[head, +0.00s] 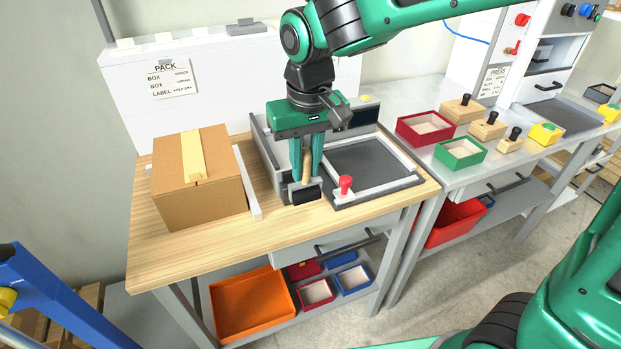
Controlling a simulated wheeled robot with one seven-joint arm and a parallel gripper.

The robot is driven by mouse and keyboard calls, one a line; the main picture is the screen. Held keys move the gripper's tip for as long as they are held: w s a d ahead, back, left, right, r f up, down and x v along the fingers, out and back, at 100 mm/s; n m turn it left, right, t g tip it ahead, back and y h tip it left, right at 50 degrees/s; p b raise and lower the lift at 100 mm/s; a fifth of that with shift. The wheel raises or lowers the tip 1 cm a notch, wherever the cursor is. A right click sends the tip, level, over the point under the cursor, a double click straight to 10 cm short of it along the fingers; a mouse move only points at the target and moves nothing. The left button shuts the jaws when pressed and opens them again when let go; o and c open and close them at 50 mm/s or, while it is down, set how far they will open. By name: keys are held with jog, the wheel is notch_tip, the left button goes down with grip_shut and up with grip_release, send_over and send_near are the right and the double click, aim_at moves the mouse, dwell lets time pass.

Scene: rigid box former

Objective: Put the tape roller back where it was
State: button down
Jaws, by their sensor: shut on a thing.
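The tape roller (305,194) has a black roller at its lower end and a tan wooden handle. It is upright at the front of the grey holder area on the wooden bench. My gripper (306,170) points down and is shut on the roller's handle. Its green fingers stand on both sides of the handle. I cannot tell whether the roller touches the surface below it.
A taped cardboard box (209,191) stands at left on the bench (275,240). A grey-framed fixture (395,188) with a red knob (345,184) lies close on the right. A white panel (118,90) rises behind. The front bench strip is clear.

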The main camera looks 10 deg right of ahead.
aim_at(307, 180)
jog(key=shift+w+d+f, duration=0.25)
jog(key=shift+f, duration=2)
jog(key=shift+f, duration=0.1)
jog(key=c, duration=1.6)
grip_release()
jog(key=r, duration=0.4)
jog(key=s+r, duration=0.1)
jog(key=r, duration=0.7)
jog(key=shift+s+d+r, duration=0.1)
jog(key=shift+s+d, duration=0.05)
jog(key=shift+d, duration=0.1)
